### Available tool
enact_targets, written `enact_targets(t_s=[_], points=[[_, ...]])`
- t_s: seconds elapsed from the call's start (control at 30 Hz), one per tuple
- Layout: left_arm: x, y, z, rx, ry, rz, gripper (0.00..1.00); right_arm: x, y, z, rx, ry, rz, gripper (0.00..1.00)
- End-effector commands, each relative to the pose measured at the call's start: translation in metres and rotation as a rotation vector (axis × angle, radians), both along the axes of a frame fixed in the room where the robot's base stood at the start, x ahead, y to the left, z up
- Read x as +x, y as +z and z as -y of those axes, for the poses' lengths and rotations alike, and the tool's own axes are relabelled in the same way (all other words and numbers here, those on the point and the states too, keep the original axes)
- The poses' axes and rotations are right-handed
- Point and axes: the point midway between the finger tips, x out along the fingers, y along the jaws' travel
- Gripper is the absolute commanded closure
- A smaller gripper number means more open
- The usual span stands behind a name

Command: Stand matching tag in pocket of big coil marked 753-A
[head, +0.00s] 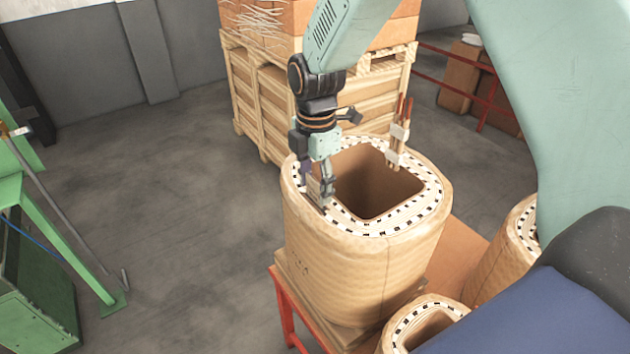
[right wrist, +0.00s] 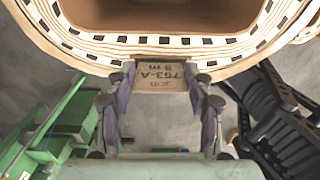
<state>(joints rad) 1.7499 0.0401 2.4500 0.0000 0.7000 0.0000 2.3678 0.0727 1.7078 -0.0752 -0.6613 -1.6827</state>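The big coil (head: 365,265) is wrapped in tan paper, with a black-and-white spacer ring on top and a square opening. A faint dark mark on its side is too small to read. My right gripper (head: 322,200) points down at the left part of its rim. In the right wrist view the gripper (right wrist: 163,78) has its fingers against both side edges of a tan tag (right wrist: 162,80), which reads "JOB 753-A 8 m" upside down. The tag's far edge meets the coil's outer rim; I cannot tell whether it is inside a pocket. My left gripper is not in view.
The big coil stands on a red-framed stand (head: 285,300). Smaller coils (head: 425,318) and (head: 505,255) are close at its right. Leads (head: 398,140) rise from its far rim. Wooden crates (head: 260,95) stand behind. Green equipment (head: 35,300) is at left, with open floor between.

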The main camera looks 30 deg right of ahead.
Motion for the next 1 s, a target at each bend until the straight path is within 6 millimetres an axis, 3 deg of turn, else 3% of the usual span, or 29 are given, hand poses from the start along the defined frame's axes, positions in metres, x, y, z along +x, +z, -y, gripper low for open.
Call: enact_targets(t_s=[0.27,0.63,0.77,1.0], points=[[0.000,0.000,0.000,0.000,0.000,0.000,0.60,0.000,0.000,0.000,0.000,0.000,0.000,0.23],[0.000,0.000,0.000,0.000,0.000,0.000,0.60,0.000,0.006,0.000,0.000,0.000,0.001,0.23],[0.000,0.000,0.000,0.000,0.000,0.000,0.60,0.001,0.024,0.000,-0.001,0.000,0.004,0.23],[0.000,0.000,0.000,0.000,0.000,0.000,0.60,0.000,0.075,-0.001,-0.002,0.000,0.006,0.23]])
